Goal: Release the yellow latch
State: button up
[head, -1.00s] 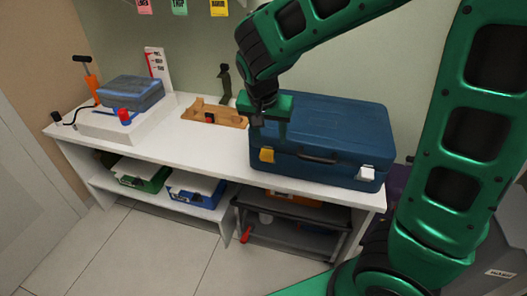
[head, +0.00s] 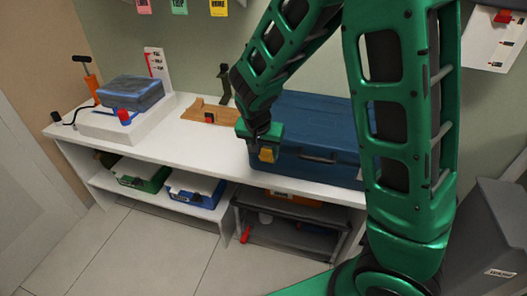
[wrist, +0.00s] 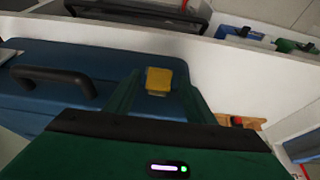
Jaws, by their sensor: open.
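The yellow latch (head: 267,154) is on the front left of the blue suitcase (head: 315,125), which stands closed on the white bench. In the wrist view the yellow latch (wrist: 159,81) shows between the ends of my two green fingers, against the blue case (wrist: 150,65). My gripper (wrist: 158,92) is open, with a finger to each side of the latch. Whether the fingers touch it I cannot tell. In the head view my gripper (head: 262,145) is right at the latch. The dark handle (head: 319,158) shows to its right; my arm hides the case's right end.
A wooden piece (head: 212,112) with a red part lies left of the case. A grey-blue bundle (head: 132,92) sits on a white block further left. Green (head: 140,173) and blue (head: 195,188) boxes are on the lower shelf. The bench is clear in front of the wooden piece.

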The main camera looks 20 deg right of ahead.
jog(key=shift+f, duration=0.15)
jog(key=c, duration=1.1)
jog(key=shift+o, duration=0.2)
